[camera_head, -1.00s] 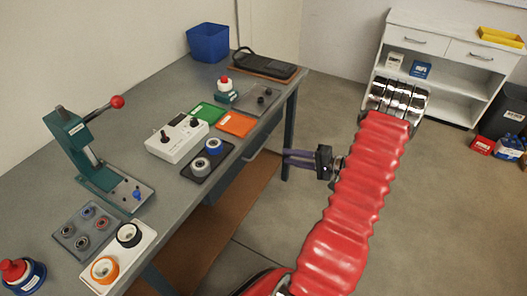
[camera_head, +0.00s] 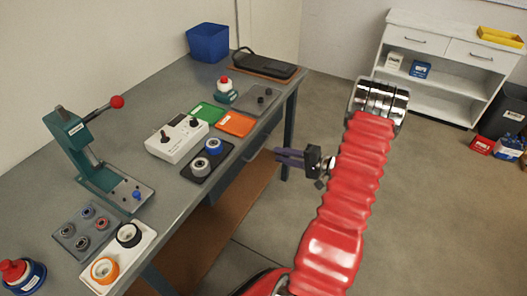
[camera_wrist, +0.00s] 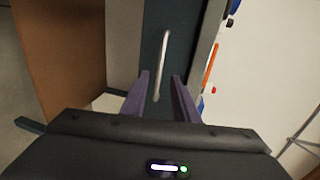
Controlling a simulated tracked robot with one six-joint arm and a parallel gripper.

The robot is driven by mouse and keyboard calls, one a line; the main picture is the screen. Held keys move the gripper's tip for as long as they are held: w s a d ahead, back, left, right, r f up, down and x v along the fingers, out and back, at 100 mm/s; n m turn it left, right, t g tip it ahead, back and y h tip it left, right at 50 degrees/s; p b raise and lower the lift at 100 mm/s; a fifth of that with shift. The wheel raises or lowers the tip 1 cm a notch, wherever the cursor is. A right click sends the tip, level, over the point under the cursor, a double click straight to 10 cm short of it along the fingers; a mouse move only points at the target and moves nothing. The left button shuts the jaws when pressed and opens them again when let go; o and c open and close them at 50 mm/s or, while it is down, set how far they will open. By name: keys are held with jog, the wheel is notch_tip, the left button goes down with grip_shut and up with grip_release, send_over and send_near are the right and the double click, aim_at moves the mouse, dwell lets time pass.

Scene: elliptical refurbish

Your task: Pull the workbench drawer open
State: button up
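The workbench drawer shows in the wrist view as a dark blue-grey front (camera_wrist: 185,40) with a pale bar handle (camera_wrist: 162,66). In the head view the drawer front (camera_head: 262,134) is seen edge-on under the bench top; whether it sits fully flush is hard to tell. My gripper (camera_head: 277,156) is beside the bench's front edge, its fingers pointing toward the drawer. In the wrist view my gripper (camera_wrist: 160,85) is open, with the purple fingers apart. The handle lies ahead, in line with the gap between them, and nothing is gripped.
The workbench (camera_head: 60,180) carries a green press (camera_head: 90,155), a white control box (camera_head: 178,138), trays and a blue bin (camera_head: 208,42). A brown lower shelf (camera_head: 215,225) runs beneath. A white cabinet (camera_head: 440,60) stands at the back right.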

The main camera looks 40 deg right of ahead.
jog(key=x, duration=0.8)
jog(key=shift+w, duration=0.35)
jog(key=shift+a, duration=0.1)
jog(key=shift+c, duration=0.5)
grip_shut()
